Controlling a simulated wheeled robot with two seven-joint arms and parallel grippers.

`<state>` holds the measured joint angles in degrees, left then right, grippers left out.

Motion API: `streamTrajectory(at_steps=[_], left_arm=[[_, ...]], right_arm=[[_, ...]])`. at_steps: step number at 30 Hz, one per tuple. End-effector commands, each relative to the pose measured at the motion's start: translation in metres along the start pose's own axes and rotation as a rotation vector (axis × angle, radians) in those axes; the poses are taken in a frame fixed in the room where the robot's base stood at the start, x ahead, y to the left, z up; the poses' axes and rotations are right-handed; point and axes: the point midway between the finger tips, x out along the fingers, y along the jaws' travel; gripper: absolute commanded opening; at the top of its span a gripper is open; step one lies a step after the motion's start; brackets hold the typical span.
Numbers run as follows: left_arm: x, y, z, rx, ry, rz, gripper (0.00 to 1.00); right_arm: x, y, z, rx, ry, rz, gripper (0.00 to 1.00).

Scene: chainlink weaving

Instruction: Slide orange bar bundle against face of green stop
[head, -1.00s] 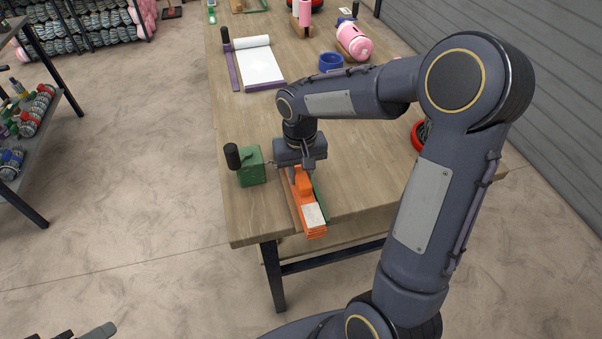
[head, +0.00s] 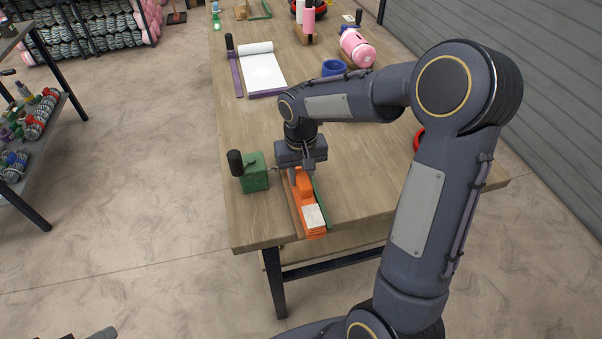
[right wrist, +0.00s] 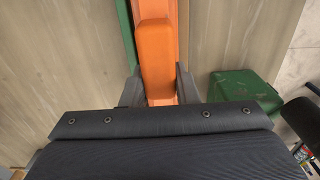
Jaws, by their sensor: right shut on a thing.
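The orange bar bundle (head: 322,233) lies lengthwise near the table's front edge, a white label on its near part. My right gripper (head: 301,176) is shut on the raised orange grip block on the bundle. In the right wrist view the orange block (right wrist: 155,65) sits between the two fingers. A green strip (head: 322,204) runs close along the bundle's right side. A green block with a black knob (head: 254,178) stands left of the bundle, apart from it. I cannot tell whether the bundle's far end touches anything; my gripper hides it. My left gripper (head: 98,334) barely shows at the bottom left.
A wooden strip borders the bundle's left side. Farther back are a white pad in a purple frame (head: 263,74), a blue ring (head: 332,68) and a pink bottle (head: 357,47). The tabletop (head: 225,125) left of my right arm is mostly clear.

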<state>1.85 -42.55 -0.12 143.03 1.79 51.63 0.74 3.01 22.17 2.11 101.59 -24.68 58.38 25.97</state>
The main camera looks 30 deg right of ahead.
Motion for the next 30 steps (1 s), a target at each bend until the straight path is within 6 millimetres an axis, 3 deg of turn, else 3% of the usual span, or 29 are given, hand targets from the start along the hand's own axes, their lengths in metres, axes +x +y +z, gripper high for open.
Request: streamTrajectory(at_steps=[4,5,11,20,30], left_arm=[[0.0,0.0,0.0,0.0,0.0,0.0,0.53],[0.0,0.0,0.0,0.0,0.0,0.0,0.53],[0.0,0.0,0.0,0.0,0.0,0.0,0.53],[0.001,0.0,0.0,0.0,0.0,0.0,0.53],[0.004,-0.002,0.002,0.0,0.0,0.0,0.53]], right_arm=[[-0.001,0.0,0.0,0.0,0.003,-0.001,0.0],[-0.001,0.0,0.0,0.0,0.003,-0.001,0.28],[-0.001,0.0,0.0,0.0,0.002,-0.001,0.53],[-0.002,0.0,0.0,0.0,0.0,0.0,0.53],[-0.055,0.0,-0.001,0.0,0.005,-0.002,0.53]])
